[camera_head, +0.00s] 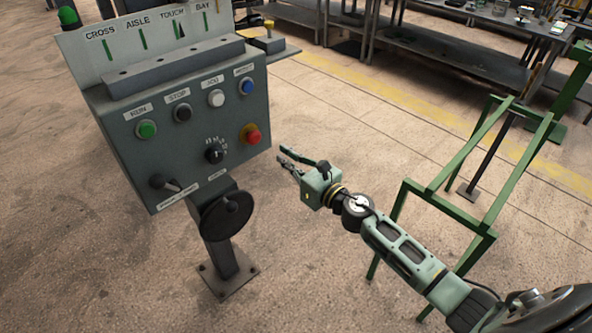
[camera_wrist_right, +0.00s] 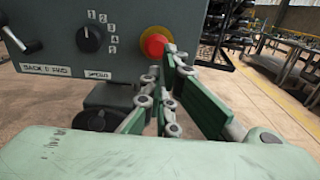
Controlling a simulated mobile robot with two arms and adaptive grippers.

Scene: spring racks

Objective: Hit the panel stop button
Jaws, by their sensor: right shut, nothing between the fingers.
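The grey-green control panel (camera_head: 190,140) stands on a post at the left in the head view. Its black button (camera_head: 183,113) sits under the STOP label, between the green RUN button (camera_head: 147,130) and a white button (camera_head: 216,98). A red mushroom button (camera_head: 253,137) on a yellow base is at the lower right of the face; it also shows in the right wrist view (camera_wrist_right: 155,45). My right gripper (camera_head: 283,157) is shut and empty, apart from the panel, just right of the red button. In the wrist view its fingertips (camera_wrist_right: 174,60) overlap the red button's edge. My left gripper is out of view.
A numbered black knob (camera_head: 214,154), a lever (camera_head: 165,184) and a black handwheel (camera_head: 227,216) are low on the panel. A green frame (camera_head: 445,205) stands close to my right arm. Dark workbenches (camera_head: 450,62) line the back. Open floor lies between.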

